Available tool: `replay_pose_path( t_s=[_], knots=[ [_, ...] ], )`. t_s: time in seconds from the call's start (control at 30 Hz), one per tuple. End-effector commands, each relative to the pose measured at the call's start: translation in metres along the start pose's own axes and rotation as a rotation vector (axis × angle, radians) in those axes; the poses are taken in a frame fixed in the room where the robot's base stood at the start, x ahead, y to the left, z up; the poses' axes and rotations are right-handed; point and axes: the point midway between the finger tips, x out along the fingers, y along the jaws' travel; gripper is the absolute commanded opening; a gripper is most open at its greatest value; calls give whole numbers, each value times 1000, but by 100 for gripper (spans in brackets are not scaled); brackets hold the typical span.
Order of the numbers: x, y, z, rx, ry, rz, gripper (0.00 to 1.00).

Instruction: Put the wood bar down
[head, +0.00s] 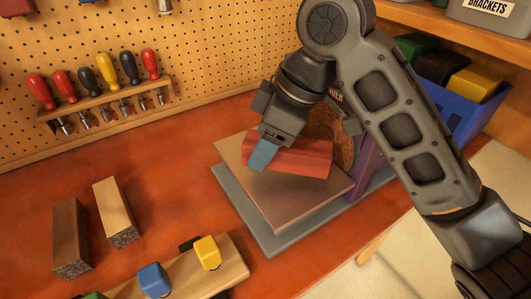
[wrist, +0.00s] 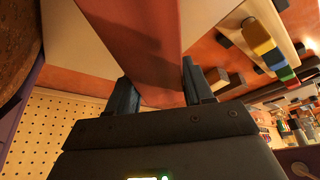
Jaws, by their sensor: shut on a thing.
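My gripper (head: 264,154) is shut on a reddish bar (head: 302,157), with one bluish finger visible across its near left end in the head view. In the wrist view, the bar (wrist: 150,45) lies between the two fingers (wrist: 158,88) and runs away from them. The bar is over the brown square plate (head: 283,205) of a machine with a grey base, close beside its round rough disc (head: 330,125). I cannot tell whether the bar touches the plate. My arm hides part of the disc.
A dark brown bar (head: 70,235) and a pale bar (head: 117,212) lie on the red bench at left. A wooden holder (head: 228,272) with coloured blocks is at the front. Screwdrivers (head: 100,85) hang on the pegboard. A blue bin (head: 465,115) stands at right.

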Motion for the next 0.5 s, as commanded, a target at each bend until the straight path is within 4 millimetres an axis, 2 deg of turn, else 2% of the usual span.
replay_pose_path(
  t_s=[0.2,0.5],
  knots=[
    [25,0,11,2,0,-1,15],
    [27,0,12,0,1,-1,15]
  ],
)
